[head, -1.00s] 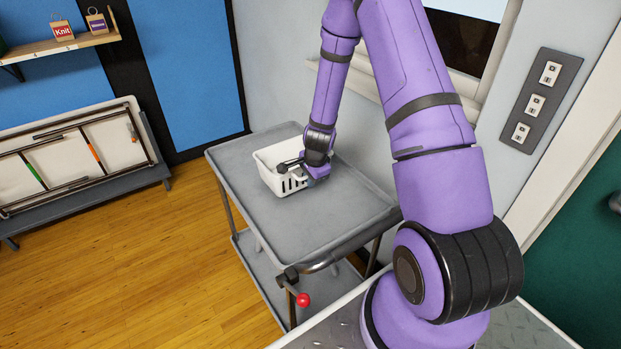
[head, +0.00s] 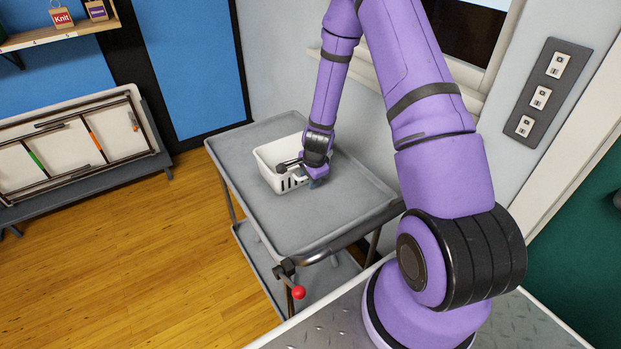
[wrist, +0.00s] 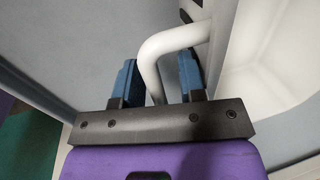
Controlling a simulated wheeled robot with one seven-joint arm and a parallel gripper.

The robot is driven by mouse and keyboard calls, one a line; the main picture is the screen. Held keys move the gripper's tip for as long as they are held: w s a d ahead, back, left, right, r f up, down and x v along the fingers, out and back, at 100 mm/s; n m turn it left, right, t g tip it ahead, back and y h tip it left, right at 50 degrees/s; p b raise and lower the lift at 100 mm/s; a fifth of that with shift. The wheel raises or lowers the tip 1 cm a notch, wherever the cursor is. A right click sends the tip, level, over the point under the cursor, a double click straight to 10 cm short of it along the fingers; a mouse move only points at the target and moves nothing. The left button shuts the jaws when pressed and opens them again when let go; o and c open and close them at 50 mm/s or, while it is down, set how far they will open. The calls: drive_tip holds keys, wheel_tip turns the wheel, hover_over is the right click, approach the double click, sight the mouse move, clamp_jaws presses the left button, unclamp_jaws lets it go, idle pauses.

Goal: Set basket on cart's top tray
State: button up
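The white slotted basket (head: 270,176) stands upright on the grey top tray (head: 300,222) of the cart, towards the far side near the wall. My gripper (head: 303,174) is low at the basket's near right side and hides part of it. In the wrist view, the two blue fingers of my gripper (wrist: 160,82) are apart, with the white basket handle (wrist: 158,62) passing between them. The left finger is close beside the handle, and a gap shows between the handle and the right finger. Whether the left finger touches it I cannot tell.
The near part of the tray is bare. The cart has a lower shelf (head: 258,262) and a red knob (head: 298,292) at its near end. A wall with a window ledge is close behind the cart. A folded rack (head: 75,150) stands at left beyond open wood floor.

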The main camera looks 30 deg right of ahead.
drive_tip(key=s+a+r+n+t, duration=0.1)
drive_tip(key=s+a+r+n, duration=0.2)
drive_tip(key=r, duration=0.9)
drive_tip(key=s+a+r+n+y, duration=0.1)
drive_tip(key=s+a+r+n, duration=0.15)
drive_tip(key=r, duration=0.85)
drive_tip(key=s+a+r+n+t, duration=0.15)
drive_tip(key=s+r+n, duration=0.25)
drive_tip(key=r, duration=0.8)
drive_tip(key=s+a+r+n, duration=0.1)
drive_tip(key=s+r+n, duration=0.3)
drive_tip(key=s, duration=0.5)
drive_tip(key=s+a+r+n+h, duration=0.1)
drive_tip(key=s+r+n, duration=0.3)
drive_tip(key=s+r, duration=0.4)
drive_tip(key=shift+s+a, duration=0.45)
drive_tip(key=shift+s, duration=0.7)
drive_tip(key=shift+n, duration=0.25)
